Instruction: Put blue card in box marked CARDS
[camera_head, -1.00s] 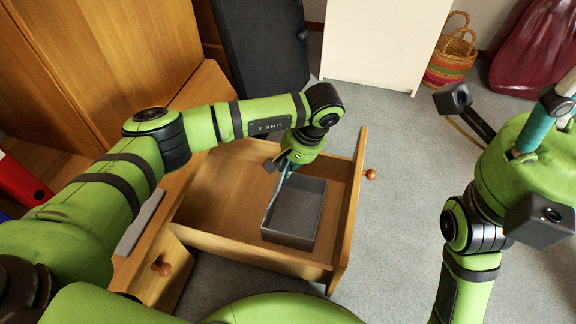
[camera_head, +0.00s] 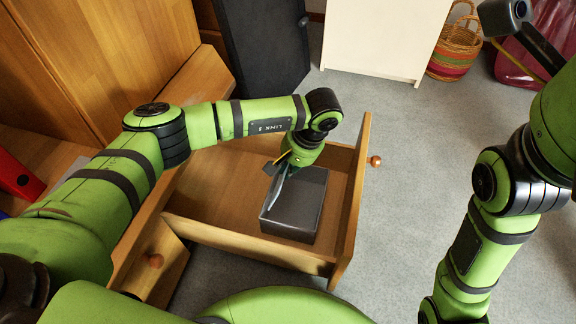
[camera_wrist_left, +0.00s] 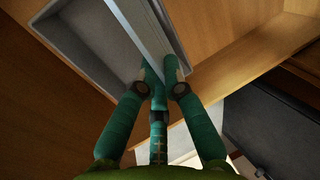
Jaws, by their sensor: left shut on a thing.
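My left gripper (camera_head: 283,170) reaches down into an open wooden drawer (camera_head: 225,180). It is shut on a thin flat card (camera_head: 277,190), pale blue-grey in this light. A dark grey open box (camera_head: 293,219) stands in the drawer, and the card is held tilted over its left side. In the left wrist view the card (camera_wrist_left: 140,30) shows nearly edge-on between the teal fingers (camera_wrist_left: 163,75), with the grey box (camera_wrist_left: 85,50) behind it. I cannot tell whether the card touches the box. No CARDS marking is readable.
The drawer front with its knob (camera_head: 375,161) stands right of the box. A lower drawer (camera_head: 155,265) is partly open. A red binder (camera_head: 18,178) lies at left. A striped basket (camera_head: 454,52) and a white cabinet (camera_head: 375,40) stand behind. The carpet (camera_head: 400,200) right of the drawer is clear.

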